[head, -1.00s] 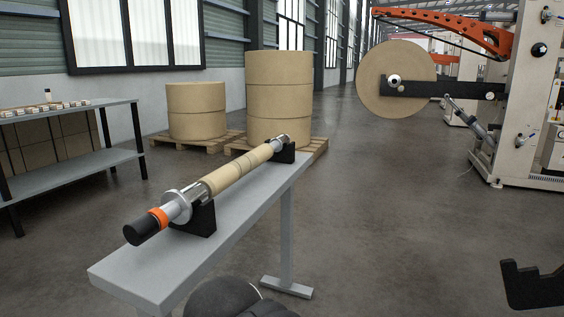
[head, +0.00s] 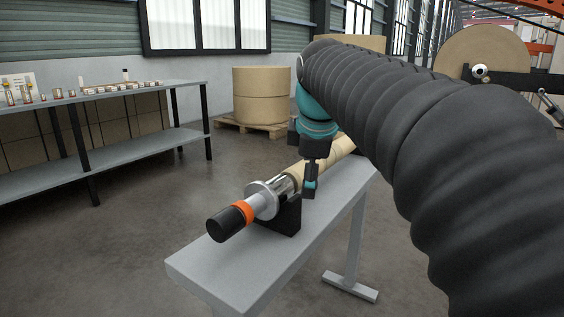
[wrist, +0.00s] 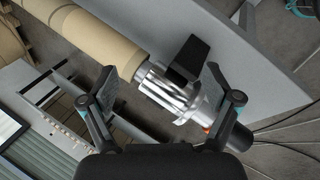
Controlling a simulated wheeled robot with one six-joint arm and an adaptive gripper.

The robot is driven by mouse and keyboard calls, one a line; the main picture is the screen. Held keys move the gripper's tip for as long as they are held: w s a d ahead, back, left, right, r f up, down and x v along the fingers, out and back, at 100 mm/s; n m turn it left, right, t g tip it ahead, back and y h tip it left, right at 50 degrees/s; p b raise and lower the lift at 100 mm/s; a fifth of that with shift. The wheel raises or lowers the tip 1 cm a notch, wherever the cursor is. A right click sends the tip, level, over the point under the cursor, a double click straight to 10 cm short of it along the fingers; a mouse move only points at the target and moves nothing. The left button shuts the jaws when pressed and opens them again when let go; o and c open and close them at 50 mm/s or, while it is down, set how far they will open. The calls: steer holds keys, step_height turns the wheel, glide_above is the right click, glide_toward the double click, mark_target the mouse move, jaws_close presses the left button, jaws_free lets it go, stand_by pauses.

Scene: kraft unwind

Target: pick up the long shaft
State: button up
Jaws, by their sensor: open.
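The long shaft (head: 267,199) lies level in black cradles on a narrow grey bench. It has a black end cap (head: 227,223), an orange band, a silver collar and a tan tube section (head: 342,151). My arm covers its far end in the head view. My gripper (head: 310,190) is at the shaft beside the near cradle (head: 288,215). In the wrist view my gripper (wrist: 160,90) is open, its fingers on either side of the shaft's silver part (wrist: 165,92). The tan tube (wrist: 95,38) runs off to the upper left. I cannot tell whether the fingers touch the shaft.
The grey bench (head: 205,268) has a bare near end. A grey shelf table (head: 185,92) with several small parts stands at the left. Large paper rolls (head: 262,95) on a pallet stand behind. Open floor lies between the table and bench.

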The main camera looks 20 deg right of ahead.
steer(key=w+d+r+n+h+b, duration=0.1)
steer(key=w+d+r+n, duration=0.2)
steer(key=w+d+n, duration=0.3)
steer(key=w+d+r+n, duration=0.3)
steer(key=w+d+n, duration=0.25)
steer(key=w, duration=0.25)
steer(key=shift+n+g, duration=0.25)
steer(key=shift+g, duration=0.05)
steer(key=x, duration=0.2)
steer(key=b+x, duration=0.1)
steer(key=x, duration=0.2)
steer(key=a+b+x, duration=0.1)
steer(key=x, duration=0.2)
steer(key=shift+s+f, duration=0.15)
steer(key=shift+s, duration=0.05)
steer(key=x, duration=0.1)
steer(key=b+x, duration=0.1)
steer(key=x, duration=0.2)
steer(key=shift+w+a+f+b, duration=0.1)
steer(key=shift+w+a+b, duration=0.15)
steer(key=shift+a+b, duration=0.05)
steer(key=shift+w+d+f, duration=0.1)
steer(key=shift+w+f, duration=0.15)
steer(key=shift+f, duration=0.2)
steer(key=c, duration=1.5)
steer(key=shift+r, duration=0.15)
jaws_close()
steer(key=shift+r, duration=0.1)
